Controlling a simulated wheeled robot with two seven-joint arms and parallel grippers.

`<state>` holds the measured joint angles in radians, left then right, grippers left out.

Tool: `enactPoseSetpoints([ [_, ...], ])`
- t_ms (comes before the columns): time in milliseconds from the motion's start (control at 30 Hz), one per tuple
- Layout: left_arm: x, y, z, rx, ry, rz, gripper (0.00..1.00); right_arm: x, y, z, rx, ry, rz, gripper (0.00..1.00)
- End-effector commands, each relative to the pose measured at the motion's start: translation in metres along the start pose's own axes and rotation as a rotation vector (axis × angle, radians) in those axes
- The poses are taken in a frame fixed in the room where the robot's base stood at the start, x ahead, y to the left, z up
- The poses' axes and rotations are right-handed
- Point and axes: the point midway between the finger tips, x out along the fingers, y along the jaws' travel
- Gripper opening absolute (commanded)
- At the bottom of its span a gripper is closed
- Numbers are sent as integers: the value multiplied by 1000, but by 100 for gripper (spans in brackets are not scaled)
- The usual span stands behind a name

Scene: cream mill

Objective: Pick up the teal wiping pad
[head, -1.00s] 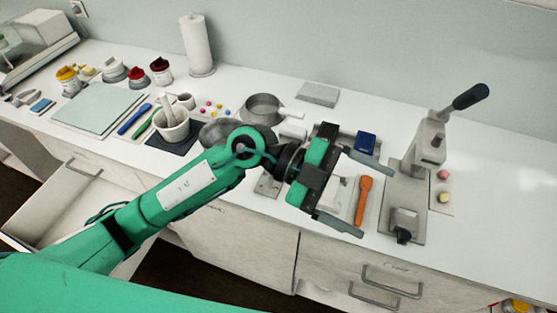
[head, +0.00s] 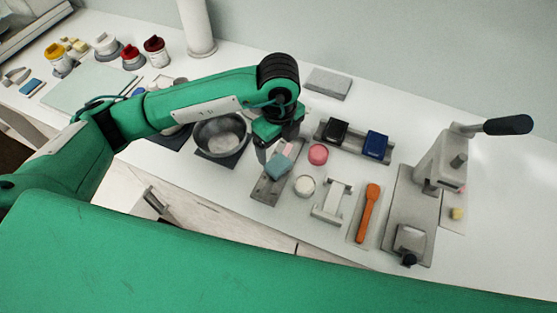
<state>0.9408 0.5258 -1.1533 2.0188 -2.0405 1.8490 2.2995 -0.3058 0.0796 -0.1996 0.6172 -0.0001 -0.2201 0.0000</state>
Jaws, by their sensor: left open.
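The teal wiping pad (head: 279,166) lies at the far end of a narrow grey tray (head: 264,190) in the middle of the counter. A small pinkish piece (head: 288,149) shows right by it; I cannot tell whether it is part of the pad. My left gripper (head: 277,153) is open and points down over the pad, its fingers close about it. Whether they touch it I cannot tell. The gripper body hides the area just behind the pad. My right gripper is not in view.
A metal bowl (head: 222,135) stands close left of the gripper. A pink round (head: 318,154), a white round (head: 305,185), a white stand (head: 332,200) and an orange tool (head: 368,208) lie to the right. A lever press (head: 440,160) stands farther right.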

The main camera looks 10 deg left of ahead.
Motion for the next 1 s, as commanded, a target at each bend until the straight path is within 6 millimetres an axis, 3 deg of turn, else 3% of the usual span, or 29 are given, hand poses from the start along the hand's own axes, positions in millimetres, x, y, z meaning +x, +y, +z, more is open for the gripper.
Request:
enactPoseSetpoints([
  [67, 13, 1, 0, 0, 1, 3, 85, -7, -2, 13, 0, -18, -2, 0],
  [167, 28, 0, 0, -1, 2, 2, 85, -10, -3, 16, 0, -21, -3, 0],
  [367, 40, 1, 0, 2, 2, 1, 85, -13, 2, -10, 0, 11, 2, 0],
  [500, 54, 2, 2, 1, 2, 4, 85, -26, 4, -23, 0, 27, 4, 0],
  [733, 84, 1, 2, 2, 3, 1, 85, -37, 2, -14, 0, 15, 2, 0],
  [1000, 90, 1, 2, 2, 3, -1, 85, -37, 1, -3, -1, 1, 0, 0],
])
